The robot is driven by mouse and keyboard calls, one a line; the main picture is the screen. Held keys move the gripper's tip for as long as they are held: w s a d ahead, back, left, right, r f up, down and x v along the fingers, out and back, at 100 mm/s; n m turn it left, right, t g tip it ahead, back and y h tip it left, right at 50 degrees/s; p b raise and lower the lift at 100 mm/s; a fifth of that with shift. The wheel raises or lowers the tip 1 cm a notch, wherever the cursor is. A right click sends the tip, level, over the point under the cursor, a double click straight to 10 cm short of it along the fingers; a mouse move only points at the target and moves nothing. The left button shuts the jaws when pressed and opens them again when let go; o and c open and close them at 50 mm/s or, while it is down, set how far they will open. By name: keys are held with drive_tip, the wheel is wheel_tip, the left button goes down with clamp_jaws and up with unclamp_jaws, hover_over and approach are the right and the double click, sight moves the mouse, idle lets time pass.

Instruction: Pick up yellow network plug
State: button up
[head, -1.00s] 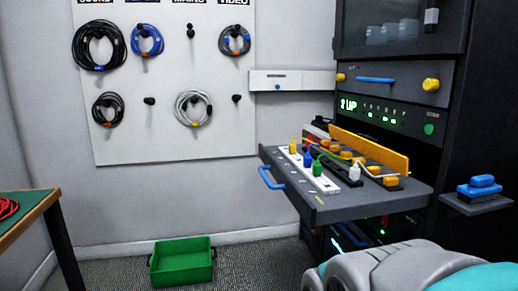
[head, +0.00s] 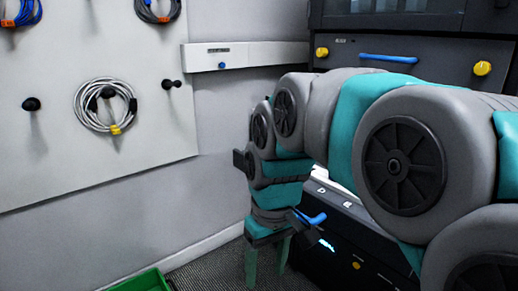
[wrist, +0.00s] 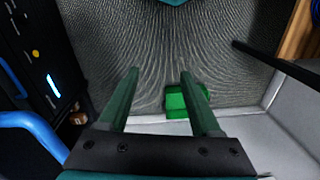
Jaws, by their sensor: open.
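My gripper (head: 266,272) points down in front of the drawer. Its two green fingers are apart and empty in the wrist view (wrist: 159,75), with only the floor and a green bin beneath them.
The green bin (head: 140,284) stands on the floor and also shows in the wrist view (wrist: 176,101). The blue handle also shows at left in the wrist view (wrist: 35,125). A pegboard (head: 60,175) with coiled cables hangs at left. The equipment rack stands at right.

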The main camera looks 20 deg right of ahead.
drive_tip(key=w+d+r+t, duration=0.1)
drive_tip(key=w+d+r, duration=0.3)
drive_tip(key=w+r, duration=0.1)
drive_tip(key=w+d+r+n+t, duration=0.1)
drive_tip(key=w+d+r, duration=0.3)
drive_tip(key=w, duration=0.4)
drive_tip(key=w+d+r+t+y, duration=0.1)
drive_tip(key=w+d+r, duration=0.3)
drive_tip(key=w, duration=0.3)
drive_tip(key=shift+w+r+n, duration=0.25)
drive_tip(key=shift+r+n, duration=0.05)
drive_tip(key=shift+r, duration=0.6)
drive_tip(key=shift+t, duration=0.7)
drive_tip(key=w+d, duration=0.1)
drive_tip(key=d, duration=0.1)
drive_tip(key=w+d+r, duration=0.1)
drive_tip(key=d, duration=0.1)
drive_tip(key=w+d+r, duration=0.1)
drive_tip(key=d, duration=0.1)
drive_tip(key=shift+w+d+b, duration=0.1)
drive_tip(key=shift+d+b, duration=0.2)
drive_tip(key=shift+b, duration=0.05)
drive_tip(key=shift+b+x, duration=0.7)
drive_tip(key=shift+x, duration=2.85)
